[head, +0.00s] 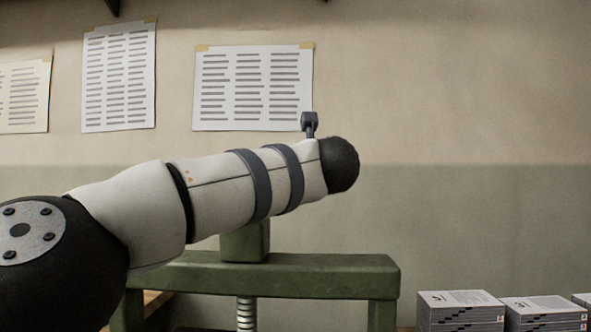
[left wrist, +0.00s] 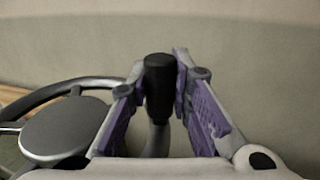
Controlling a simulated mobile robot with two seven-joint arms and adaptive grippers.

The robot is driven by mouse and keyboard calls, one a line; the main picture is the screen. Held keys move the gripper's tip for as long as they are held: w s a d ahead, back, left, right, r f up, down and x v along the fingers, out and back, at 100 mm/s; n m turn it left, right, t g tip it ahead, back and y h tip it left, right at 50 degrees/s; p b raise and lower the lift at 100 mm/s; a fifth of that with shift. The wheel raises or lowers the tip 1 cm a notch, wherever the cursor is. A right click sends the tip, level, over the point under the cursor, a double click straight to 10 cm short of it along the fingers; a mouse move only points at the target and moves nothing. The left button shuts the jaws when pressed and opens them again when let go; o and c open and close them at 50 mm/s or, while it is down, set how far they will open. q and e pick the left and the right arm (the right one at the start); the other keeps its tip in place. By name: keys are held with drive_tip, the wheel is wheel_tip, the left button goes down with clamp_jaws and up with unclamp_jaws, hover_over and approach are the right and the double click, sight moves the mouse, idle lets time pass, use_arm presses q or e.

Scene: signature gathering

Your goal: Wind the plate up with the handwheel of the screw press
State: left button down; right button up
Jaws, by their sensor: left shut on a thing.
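The green frame of the screw press (head: 285,277) stands in the head view behind and below my left arm. Part of its threaded screw (head: 246,314) shows under the crossbeam. My arm covers the handwheel there, and the plate is not in view. In the left wrist view the handwheel (left wrist: 68,130) is at the left, with a dark rim and grey hub. Its upright black handle (left wrist: 158,88) stands between the purple-padded fingers of my left gripper (left wrist: 160,74), which is shut on it. My left gripper cannot be made out in the head view. My right gripper is out of view.
Stacks of printed paper (head: 460,312) and more stacks (head: 545,315) sit low at the right. Printed sheets (head: 253,88) are taped to the wall behind. The space right of my arm, above the stacks, is clear.

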use_arm(q)
drive_tip(key=shift+r, duration=0.1)
drive_tip(key=c, duration=1.4)
unclamp_jaws()
drive_tip(key=shift+w, duration=0.1)
drive_tip(key=s, duration=0.4)
drive_tip(key=s+d, duration=0.1)
drive_tip(key=s, duration=0.3)
drive_tip(key=s+d, duration=0.1)
drive_tip(key=s, duration=0.2)
drive_tip(key=shift+s+d, duration=0.15)
drive_tip(key=shift+s, duration=0.25)
